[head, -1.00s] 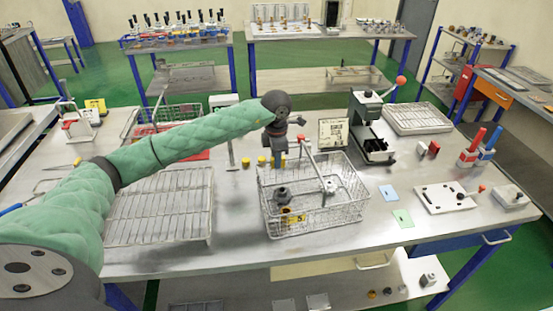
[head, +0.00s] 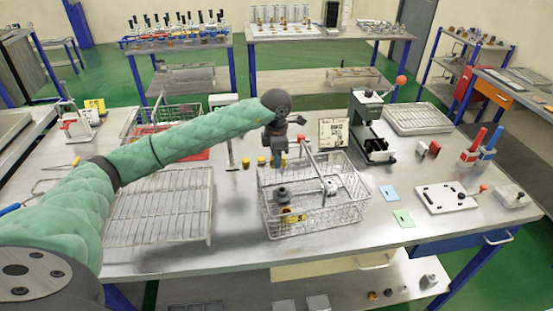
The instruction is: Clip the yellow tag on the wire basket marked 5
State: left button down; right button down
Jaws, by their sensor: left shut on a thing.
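The wire basket (head: 338,216) stands on the steel table in front of me. A yellow plate (head: 293,218) shows on its front side; its number is not readable now, though a 5 was legible on it earlier. Dark and light fittings lie inside, and a grey bar rises at a slant over it. My left gripper (head: 277,163) points down at the basket's back left edge. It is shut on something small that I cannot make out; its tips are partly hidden. Yellow round pieces (head: 246,162) stand close by on the table. My right gripper is out of view.
A flat wire rack (head: 160,207) lies left of the basket. A black press (head: 373,135) and a printed card (head: 333,132) stand behind it. Blue (head: 389,193) and green (head: 404,218) cards and a white plate (head: 447,197) lie to the right.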

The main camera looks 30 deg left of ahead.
pick_arm(q)
jog(key=shift+f+b, duration=0.35)
jog(key=shift+b, duration=0.2)
dwell(0.6)
jog(key=c, duration=0.9)
grip_release()
jog(key=shift+r, duration=0.2)
jog(key=shift+r+p, duration=0.7)
jog(key=shift+r, duration=2.65)
